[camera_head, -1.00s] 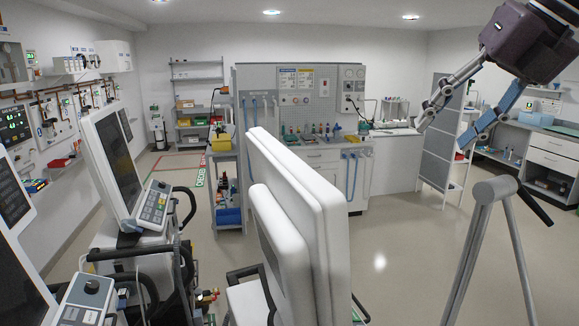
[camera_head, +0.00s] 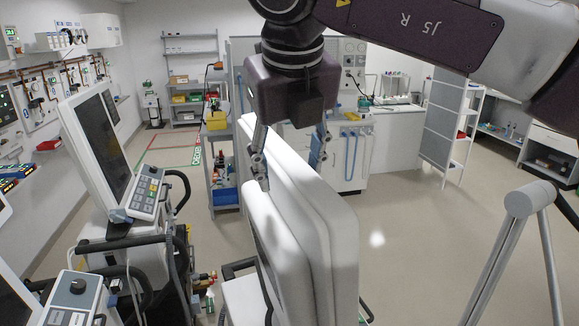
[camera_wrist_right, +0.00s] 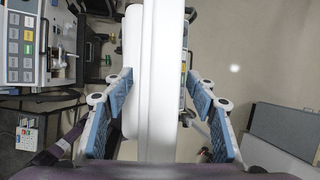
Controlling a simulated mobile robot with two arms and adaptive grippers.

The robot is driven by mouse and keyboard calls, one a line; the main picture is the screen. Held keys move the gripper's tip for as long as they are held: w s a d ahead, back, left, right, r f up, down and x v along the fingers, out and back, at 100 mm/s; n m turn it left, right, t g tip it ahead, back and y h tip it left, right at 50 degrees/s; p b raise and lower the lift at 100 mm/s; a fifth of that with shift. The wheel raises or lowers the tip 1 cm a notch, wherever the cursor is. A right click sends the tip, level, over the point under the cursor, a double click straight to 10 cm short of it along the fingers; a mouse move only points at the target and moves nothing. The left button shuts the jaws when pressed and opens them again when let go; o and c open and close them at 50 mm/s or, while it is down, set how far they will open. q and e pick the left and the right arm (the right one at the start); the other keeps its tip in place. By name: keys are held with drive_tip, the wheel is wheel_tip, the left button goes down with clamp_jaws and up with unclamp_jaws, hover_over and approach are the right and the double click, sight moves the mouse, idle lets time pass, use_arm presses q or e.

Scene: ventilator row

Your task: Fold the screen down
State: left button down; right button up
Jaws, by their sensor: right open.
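The white screen (camera_head: 322,240) stands upright in the middle of the head view, seen from its back and edge. In the right wrist view the white screen (camera_wrist_right: 162,60) runs between the two blue-padded fingers of the right gripper (camera_wrist_right: 160,92), which is open. A gap shows on the right; whether the left finger touches is unclear. My left gripper is not in view.
Another ventilator with a tilted screen (camera_head: 104,150) and keypad (camera_head: 146,194) stands close on the left. A grey stand (camera_head: 510,230) is at the right. A workbench (camera_head: 398,140) and shelf (camera_head: 188,85) are farther back. Open floor lies right of the screen.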

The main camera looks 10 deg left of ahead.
drive_tip(key=shift+x, duration=0.95)
drive_tip(key=shift+w+a+f, duration=0.1)
drive_tip(key=shift+w+a, duration=0.05)
drive_tip(key=shift+w, duration=0.05)
drive_tip(key=shift+s, duration=0.1)
drive_tip(key=c, duration=0.9)
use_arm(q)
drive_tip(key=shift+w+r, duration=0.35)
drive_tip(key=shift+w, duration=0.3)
use_arm(e)
clamp_jaws()
